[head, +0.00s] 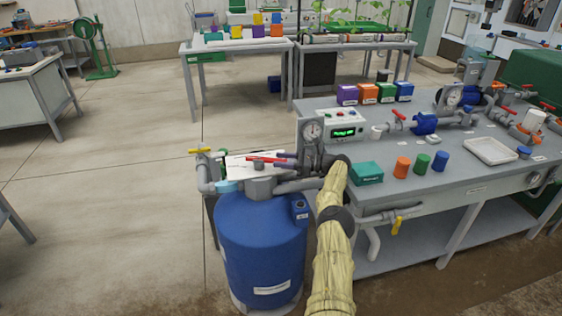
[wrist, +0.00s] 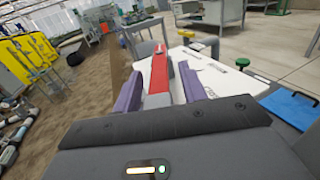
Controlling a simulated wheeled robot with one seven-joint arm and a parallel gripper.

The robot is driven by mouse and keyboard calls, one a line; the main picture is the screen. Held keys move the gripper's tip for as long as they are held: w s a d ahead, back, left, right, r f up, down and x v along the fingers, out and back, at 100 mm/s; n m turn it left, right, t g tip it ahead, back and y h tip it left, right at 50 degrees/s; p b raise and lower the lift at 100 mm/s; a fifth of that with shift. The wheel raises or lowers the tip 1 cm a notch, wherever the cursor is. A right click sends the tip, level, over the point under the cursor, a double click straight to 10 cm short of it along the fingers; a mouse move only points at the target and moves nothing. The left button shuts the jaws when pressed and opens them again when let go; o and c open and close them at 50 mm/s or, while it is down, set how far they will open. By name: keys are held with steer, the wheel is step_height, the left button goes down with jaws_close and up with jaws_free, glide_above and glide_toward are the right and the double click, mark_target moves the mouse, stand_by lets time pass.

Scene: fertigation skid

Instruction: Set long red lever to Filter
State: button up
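The long red lever (head: 262,159) sits on the valve head on top of the blue filter tank (head: 262,235). It points left in the head view, over a white label plate (head: 238,165). In the wrist view the red lever (wrist: 160,72) runs between the two purple fingers of my gripper (wrist: 160,78), with a gap visible on each side. My gripper (head: 284,160) is open around the lever in the head view, close to the tank top.
A small yellow-handled valve (head: 200,150) is left of the plate. The grey bench (head: 450,180) with a teal box (head: 366,173) and coloured caps lies right. The floor left is clear.

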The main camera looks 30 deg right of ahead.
steer(key=shift+r+p, duration=0.3)
steer(key=shift+r, duration=0.05)
step_height(320, 180, up, 9)
steer(key=shift+s+d+r+p, duration=0.1)
steer(key=shift+r+p, duration=0.05)
steer(key=shift+p, duration=0.85)
